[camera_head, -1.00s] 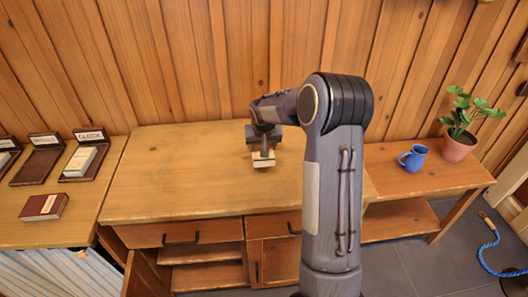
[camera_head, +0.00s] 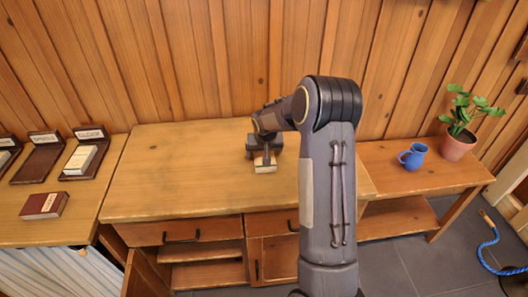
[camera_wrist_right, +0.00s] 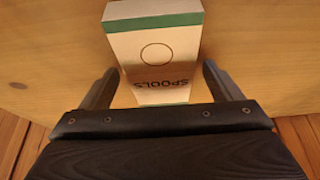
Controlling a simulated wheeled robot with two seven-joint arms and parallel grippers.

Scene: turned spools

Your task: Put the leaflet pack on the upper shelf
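The leaflet pack (camera_wrist_right: 155,50) is a white block with a green band and the word SPOOLS in the right wrist view. In the head view, the pack (camera_head: 265,166) shows small below my right gripper (camera_head: 265,154), over the middle worktop. Any gap under the pack is hard to tell. The upper shelf cannot be told for sure. My left gripper is out of view.
The middle worktop (camera_head: 170,185) is otherwise clear, with open compartments below. A lower stand (camera_head: 385,178) at right bears a blue mug (camera_head: 412,157) and a potted plant (camera_head: 458,147). Dark labelled holders (camera_head: 37,164) and a red box (camera_head: 43,205) are at left.

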